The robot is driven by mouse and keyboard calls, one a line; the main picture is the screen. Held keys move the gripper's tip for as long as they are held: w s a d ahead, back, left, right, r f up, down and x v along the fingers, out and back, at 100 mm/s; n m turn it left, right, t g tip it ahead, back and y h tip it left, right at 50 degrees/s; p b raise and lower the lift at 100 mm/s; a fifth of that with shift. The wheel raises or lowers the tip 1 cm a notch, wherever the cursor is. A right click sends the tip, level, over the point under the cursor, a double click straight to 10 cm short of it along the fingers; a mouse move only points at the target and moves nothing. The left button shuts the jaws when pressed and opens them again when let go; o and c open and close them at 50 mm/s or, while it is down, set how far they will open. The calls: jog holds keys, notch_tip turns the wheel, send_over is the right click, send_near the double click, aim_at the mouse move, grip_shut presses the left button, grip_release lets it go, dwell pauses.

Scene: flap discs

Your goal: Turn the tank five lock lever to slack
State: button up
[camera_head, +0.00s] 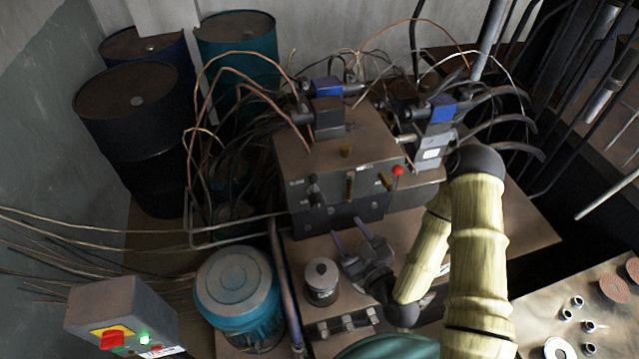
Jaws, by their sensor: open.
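A brown-grey valve box (345,165) stands on the bench. Its front has a short black lever (314,188) at the left, a brass-coloured piece (350,186) in the middle, and a brass lever (384,180) at the right. A lever with a red ball knob (397,171) stands by the right corner. The small labels are too blurred to read, so I cannot tell which is the tank five lock lever. My gripper (350,236) is open and empty, in front of the box and below these levers in the picture. It appears apart from all of them.
A dark round canister (321,281) is just left of my gripper. A blue motor (237,288) and a switch box with a red knob (122,317) are at lower left. Drums (135,105) stand behind. Copper pipes (205,90) and cables crowd the box's left and top.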

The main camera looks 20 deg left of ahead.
send_near(316, 182)
jog(key=x, duration=0.8)
jog(key=shift+w+a, duration=0.1)
jog(key=shift+w, duration=0.1)
jog(key=shift+w+a+f, duration=0.15)
jog(key=shift+w+a, duration=0.15)
jog(key=shift+c, duration=0.2)
grip_shut()
